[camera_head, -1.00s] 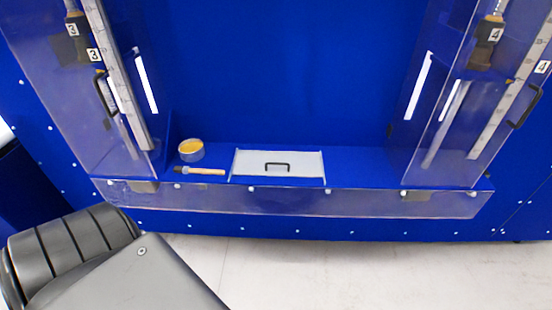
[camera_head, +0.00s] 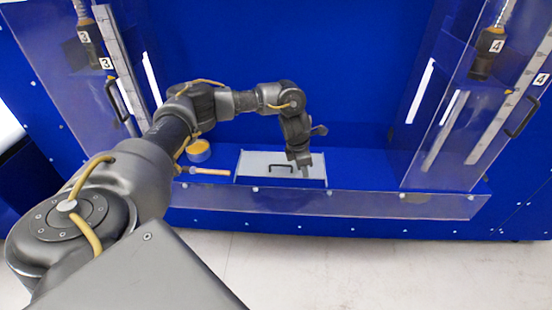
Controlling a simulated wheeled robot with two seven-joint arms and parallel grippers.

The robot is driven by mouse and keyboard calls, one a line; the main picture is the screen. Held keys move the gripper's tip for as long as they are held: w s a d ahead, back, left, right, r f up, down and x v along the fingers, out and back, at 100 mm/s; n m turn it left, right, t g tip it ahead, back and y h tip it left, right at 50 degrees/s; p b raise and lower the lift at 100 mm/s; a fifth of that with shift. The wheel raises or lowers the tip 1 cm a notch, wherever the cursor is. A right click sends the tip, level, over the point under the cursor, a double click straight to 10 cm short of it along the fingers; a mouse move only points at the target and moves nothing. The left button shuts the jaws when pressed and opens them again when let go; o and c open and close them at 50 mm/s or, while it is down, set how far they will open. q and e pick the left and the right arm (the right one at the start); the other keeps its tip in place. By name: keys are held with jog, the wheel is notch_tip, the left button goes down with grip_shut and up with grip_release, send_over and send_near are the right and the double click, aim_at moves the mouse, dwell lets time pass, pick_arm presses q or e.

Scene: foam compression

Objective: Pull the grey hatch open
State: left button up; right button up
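The grey hatch (camera_head: 256,166) is a flat light panel set in the blue shelf, with a small black handle (camera_head: 280,167) near its middle. It lies flat and looks closed. My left arm reaches in from the left over the clear front wall. My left gripper (camera_head: 304,172) points down over the right part of the hatch, just right of the handle. Its fingers are small and dark, and I cannot tell whether they touch the handle or are open. My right gripper is not in view.
A yellow-topped round container (camera_head: 198,151) and a wooden-handled tool (camera_head: 209,171) lie left of the hatch. A low clear wall (camera_head: 400,205) runs along the shelf front. Clear doors with black handles stand at both sides. The shelf right of the hatch is free.

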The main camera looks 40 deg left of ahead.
pick_arm(q)
jog(key=s+a+r+m+y, duration=0.2)
jog(key=s+a+r+m, duration=0.1)
jog(key=a+r, duration=0.6)
jog(key=p, duration=0.2)
send_over(276, 173)
jog(key=shift+g, duration=0.4)
notch_tip(276, 173, down, 12)
grip_shut()
